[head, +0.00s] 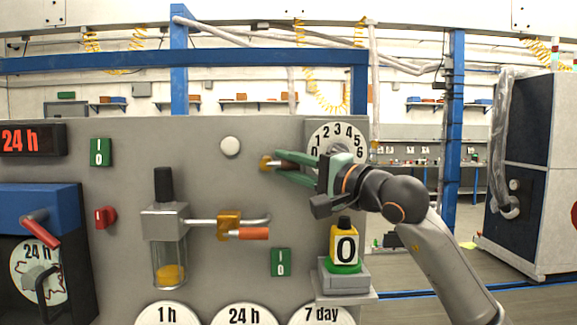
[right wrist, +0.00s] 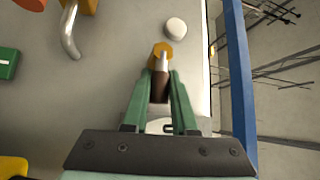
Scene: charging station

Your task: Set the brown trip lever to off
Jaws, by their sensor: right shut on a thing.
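The brown trip lever (head: 292,157) sticks out from a brass pivot (head: 265,163) on the grey panel, left of the number dial. My right gripper (head: 280,164) reaches in from the right with its green fingers on both sides of the lever. In the right wrist view the brown handle (right wrist: 158,90) lies between the two green fingers (right wrist: 159,82), and a pale shaft joins it to the brass pivot. The gripper is shut on the lever. The fingers partly hide the handle in the head view. My left gripper is not in view.
A white knob (head: 230,147) sits on the panel left of the lever. The number dial (head: 325,133) is partly behind my gripper. Below are an orange-handled valve (head: 250,233), a green switch (head: 281,262) and a yellow counter (head: 345,247) on a shelf.

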